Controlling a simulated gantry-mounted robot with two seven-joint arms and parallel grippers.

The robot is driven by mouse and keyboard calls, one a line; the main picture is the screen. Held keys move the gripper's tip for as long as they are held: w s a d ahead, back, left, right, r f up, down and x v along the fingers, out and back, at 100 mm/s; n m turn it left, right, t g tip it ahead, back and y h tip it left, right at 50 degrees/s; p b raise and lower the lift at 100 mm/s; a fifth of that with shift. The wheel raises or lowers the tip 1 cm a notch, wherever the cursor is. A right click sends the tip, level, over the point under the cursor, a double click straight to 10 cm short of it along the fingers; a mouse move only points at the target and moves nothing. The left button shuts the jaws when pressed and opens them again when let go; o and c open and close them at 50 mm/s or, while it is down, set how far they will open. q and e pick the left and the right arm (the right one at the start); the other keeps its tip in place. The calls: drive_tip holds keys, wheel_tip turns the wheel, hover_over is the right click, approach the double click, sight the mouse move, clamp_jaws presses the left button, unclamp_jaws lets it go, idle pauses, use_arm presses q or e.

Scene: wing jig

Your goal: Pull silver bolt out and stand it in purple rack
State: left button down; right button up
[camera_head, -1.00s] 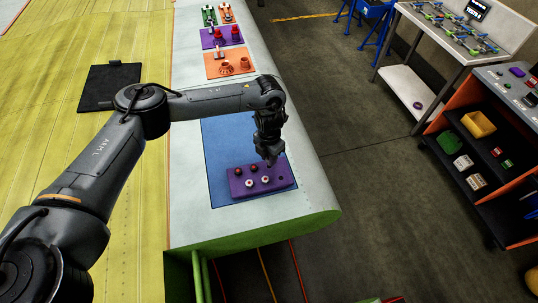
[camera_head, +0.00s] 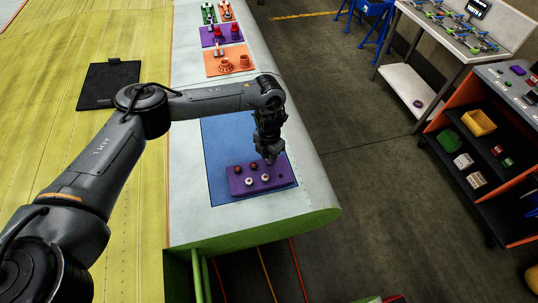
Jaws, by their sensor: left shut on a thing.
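The purple rack (camera_head: 244,190) lies on the blue mat near the rounded end of the long pale surface. Two dark red-brown round tops show in its back row, and two pale silvery ones show nearer its front. A dark spot, which looks like an empty hole, is at its right. My left gripper (camera_head: 269,160) points down over the rack's back right part and is shut on what seems to be the silver bolt. Its fingers hide most of the bolt, and I cannot tell whether its lower end is in the rack. My right gripper is not in view.
The blue mat (camera_head: 222,150) has free room behind the rack. Farther back are an orange pad (camera_head: 215,69) and a purple pad (camera_head: 208,42) with red and orange parts. A black pad (camera_head: 108,86) lies left. The pale surface drops off at right.

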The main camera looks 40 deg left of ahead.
use_arm(q)
drive_tip(key=shift+f, duration=0.2)
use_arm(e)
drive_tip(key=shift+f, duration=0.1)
use_arm(q)
drive_tip(key=shift+f+b, duration=0.75)
drive_tip(key=shift+f, duration=0.25)
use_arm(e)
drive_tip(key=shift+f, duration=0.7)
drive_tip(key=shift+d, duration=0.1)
use_arm(q)
drive_tip(key=c, duration=0.8)
unclamp_jaws()
drive_tip(key=shift+r, duration=0.1)
drive_tip(key=shift+r, duration=0.2)
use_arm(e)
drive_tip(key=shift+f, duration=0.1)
use_arm(q)
wheel_tip(320, 180, up, 10)
drive_tip(key=shift+r, duration=0.1)
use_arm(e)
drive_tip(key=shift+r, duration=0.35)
